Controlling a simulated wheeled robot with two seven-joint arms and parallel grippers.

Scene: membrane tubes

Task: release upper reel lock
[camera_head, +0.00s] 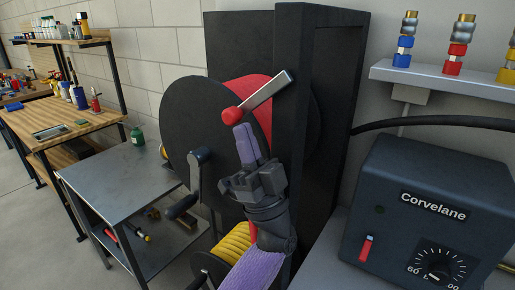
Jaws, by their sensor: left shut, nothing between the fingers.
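The upper reel (190,115) is a large black disc with red material wound behind its flange, set against a tall dark cabinet. A silver lever (266,91) with a red knob (232,116) slants across the reel's upper right, with the knob at its lower left end. I take it to be the reel lock. My left gripper (245,132) points up, shut and empty, with its purple fingertips just below and right of the red knob. I cannot tell whether they touch it. A dark crank handle (199,156) is on the reel's front. My right gripper is not in view.
A lower reel with yellow tubing (232,245) is beneath, partly hidden by my arm. The Corvelane box (430,205) with a dial and red switch stands right. A metal cart (105,178) and wooden bench (70,122) are left. A shelf (440,80) holds fittings.

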